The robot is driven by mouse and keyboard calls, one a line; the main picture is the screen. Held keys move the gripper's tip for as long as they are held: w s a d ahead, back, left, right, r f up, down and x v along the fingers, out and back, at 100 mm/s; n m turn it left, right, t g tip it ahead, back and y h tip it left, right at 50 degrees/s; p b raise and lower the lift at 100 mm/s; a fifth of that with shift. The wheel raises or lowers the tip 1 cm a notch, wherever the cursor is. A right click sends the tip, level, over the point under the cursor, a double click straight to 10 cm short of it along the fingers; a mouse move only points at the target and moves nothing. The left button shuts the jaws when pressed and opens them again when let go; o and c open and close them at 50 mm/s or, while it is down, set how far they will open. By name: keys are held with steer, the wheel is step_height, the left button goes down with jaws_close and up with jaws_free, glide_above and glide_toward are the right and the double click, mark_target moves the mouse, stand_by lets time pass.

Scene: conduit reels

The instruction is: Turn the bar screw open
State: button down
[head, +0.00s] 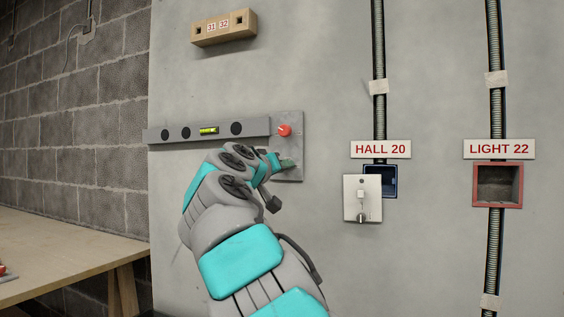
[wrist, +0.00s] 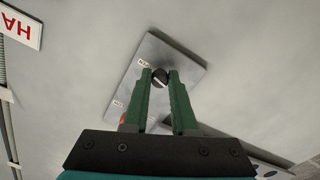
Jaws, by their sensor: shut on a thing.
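A grey plate (head: 292,117) is fixed to the wall at the right end of a long grey bar (head: 185,134). A red knob (head: 284,130) sits on the plate's upper part. In the wrist view a dark round screw head (wrist: 160,78) stands on the plate (wrist: 147,50), between the tips of my green fingers. My gripper (wrist: 161,76) is shut on this screw. In the head view my gripper (head: 287,165) is at the plate's lower part, below the red knob, and hides the screw.
A wooden block (head: 224,28) marked 31 and 32 is on the wall above. To the right are an open box (head: 391,180) under HALL 20, with a switch plate (head: 362,199) hanging before it, and a red-rimmed box (head: 497,204) under LIGHT 22. A wooden table (head: 70,250) stands left.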

steer(key=shift+n+p, duration=0.45)
steer(key=shift+n, duration=0.75)
steer(key=c, duration=0.7)
jaws_free()
steer(key=shift+s+a, duration=0.1)
steer(key=b+v, duration=0.1)
steer(key=v, duration=0.6)
steer(key=shift+s, duration=0.25)
steer(key=shift+a, duration=0.1)
